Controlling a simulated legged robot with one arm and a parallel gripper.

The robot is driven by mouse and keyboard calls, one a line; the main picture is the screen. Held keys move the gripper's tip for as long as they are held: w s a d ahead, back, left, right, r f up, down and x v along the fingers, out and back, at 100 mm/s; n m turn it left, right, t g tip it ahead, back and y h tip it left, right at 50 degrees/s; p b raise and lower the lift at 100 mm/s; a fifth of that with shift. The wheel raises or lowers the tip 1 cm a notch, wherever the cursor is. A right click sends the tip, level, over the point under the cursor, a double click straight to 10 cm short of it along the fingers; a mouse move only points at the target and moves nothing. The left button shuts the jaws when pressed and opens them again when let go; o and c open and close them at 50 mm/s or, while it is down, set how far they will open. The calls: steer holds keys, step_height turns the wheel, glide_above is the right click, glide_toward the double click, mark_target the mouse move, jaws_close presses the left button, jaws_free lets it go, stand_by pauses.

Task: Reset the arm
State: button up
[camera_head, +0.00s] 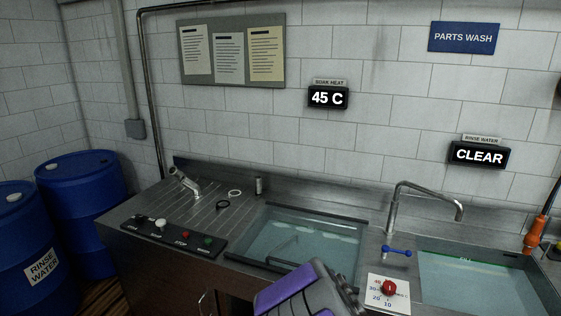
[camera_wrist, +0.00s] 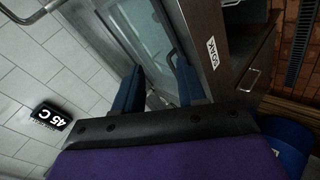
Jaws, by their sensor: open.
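My arm (camera_head: 305,290), purple and grey, rises from the bottom middle of the head view, in front of the counter between the two basins. My gripper (camera_wrist: 158,88) shows in the wrist view with two dark blue fingers spread apart. Nothing is between the fingers. The fingertips are hard to make out in the head view.
The soak basin (camera_head: 300,240) holds water; a rinse basin (camera_head: 470,285) with a tap (camera_head: 425,195) is at right. A red knob (camera_head: 389,288) and a blue valve handle (camera_head: 397,252) sit between them. Blue drums (camera_head: 80,200) stand at left.

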steer(key=s+d+r+m+g+h, duration=0.1)
steer(key=s+d+r+m+g, duration=0.15)
steer(key=s, duration=0.45)
steer(key=s+d+r+m+g, duration=0.1)
steer(key=s+d+m+g, duration=0.2)
steer(key=s, duration=0.5)
steer(key=s+a+r+m+g+y, duration=0.1)
steer(key=s+a+r+m+g, duration=0.1)
steer(key=s, duration=1.1)
steer(key=s+a+r+m+g+y, duration=0.2)
steer(key=s+m+g, duration=0.1)
steer(key=s, duration=1)
steer(key=shift+s+a+g, duration=0.4)
steer(key=shift+g, duration=0.05)
steer(key=shift+m, duration=0.25)
